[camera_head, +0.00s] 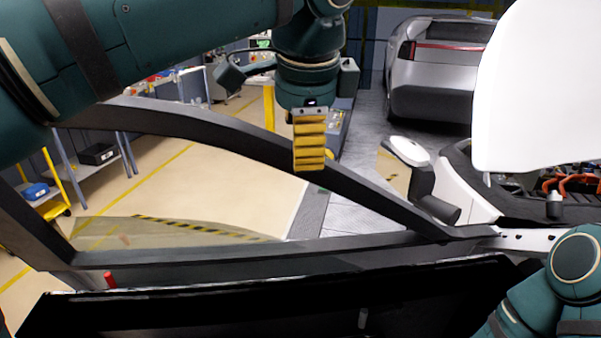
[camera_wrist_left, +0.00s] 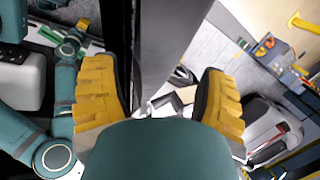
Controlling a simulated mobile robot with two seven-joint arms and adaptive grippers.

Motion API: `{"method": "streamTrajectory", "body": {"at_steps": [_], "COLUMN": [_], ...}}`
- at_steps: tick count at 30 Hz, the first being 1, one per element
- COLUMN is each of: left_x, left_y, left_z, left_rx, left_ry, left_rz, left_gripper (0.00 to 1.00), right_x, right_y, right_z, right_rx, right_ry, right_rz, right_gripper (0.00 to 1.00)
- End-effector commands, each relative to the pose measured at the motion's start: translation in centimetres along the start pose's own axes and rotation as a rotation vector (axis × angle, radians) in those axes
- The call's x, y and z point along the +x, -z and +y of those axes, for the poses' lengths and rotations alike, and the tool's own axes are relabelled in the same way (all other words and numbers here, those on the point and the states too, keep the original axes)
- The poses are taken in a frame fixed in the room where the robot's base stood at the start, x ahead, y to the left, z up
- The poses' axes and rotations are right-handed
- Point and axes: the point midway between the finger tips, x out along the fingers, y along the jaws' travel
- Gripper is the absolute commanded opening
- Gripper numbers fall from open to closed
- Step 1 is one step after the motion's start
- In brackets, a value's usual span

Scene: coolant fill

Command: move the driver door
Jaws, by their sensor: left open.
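The driver door (camera_head: 250,257) stands across the head view, with a dark window frame arching over the glass opening and a black inner panel at the bottom. Its side mirror (camera_head: 408,150) sticks out on the right. My left gripper (camera_head: 310,140) points down at the arched upper frame, its yellow pads overlapping it in the picture. In the left wrist view the two yellow fingers (camera_wrist_left: 160,95) are wide apart, with the dark door frame (camera_wrist_left: 168,40) between them. I cannot tell whether either finger touches it.
An open car front with orange cables (camera_head: 575,185) and a white raised panel (camera_head: 535,85) are at the right. A silver car (camera_head: 440,75) stands behind. A shelf with a black box (camera_head: 97,154) is at the left. The floor beyond the window is mostly clear.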

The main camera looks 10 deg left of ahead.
Motion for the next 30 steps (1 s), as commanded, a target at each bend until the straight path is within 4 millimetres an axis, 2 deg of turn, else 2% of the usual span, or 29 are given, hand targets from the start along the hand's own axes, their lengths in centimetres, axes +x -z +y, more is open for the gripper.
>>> {"method": "streamTrajectory", "body": {"at_steps": [1,3,9,15,22,23,27,29,30], "left_x": [1.2,2.4,4.8,5.6,5.7,5.7,5.6,5.6,5.6], "left_y": [0.0,0.0,0.0,0.0,0.0,0.0,0.0,0.0,0.0], "left_z": [0.1,0.1,0.0,0.0,0.0,0.0,0.0,0.0,0.0], "left_rx": [0.000,0.000,0.000,0.000,0.000,0.000,0.000,0.000,0.000], "left_ry": [-0.001,-0.001,0.000,0.001,0.001,0.001,0.001,0.001,0.001], "left_rz": [-0.002,-0.001,0.000,0.001,0.001,0.001,0.001,0.001,0.001], "left_gripper": [0.72,0.72,0.72,0.72,0.72,0.70,0.21,0.00,0.00], "right_x": [0.5,0.8,1.2,1.3,1.3,1.3,1.3,1.3,1.3], "right_y": [-0.1,-0.3,-0.6,-0.7,-0.7,-0.7,-0.7,-0.7,-0.7], "right_z": [0.2,0.3,0.4,0.5,0.5,0.5,0.5,0.5,0.5], "right_rx": [-0.001,-0.001,-0.004,-0.004,-0.005,-0.005,-0.005,-0.004,-0.004], "right_ry": [0.000,0.000,0.001,0.002,0.002,0.002,0.002,0.002,0.002], "right_rz": [-0.001,-0.004,-0.011,-0.013,-0.013,-0.013,-0.013,-0.013,-0.013], "right_gripper": [0.34,0.34,0.34,0.34,0.34,0.34,0.34,0.34,0.34]}}
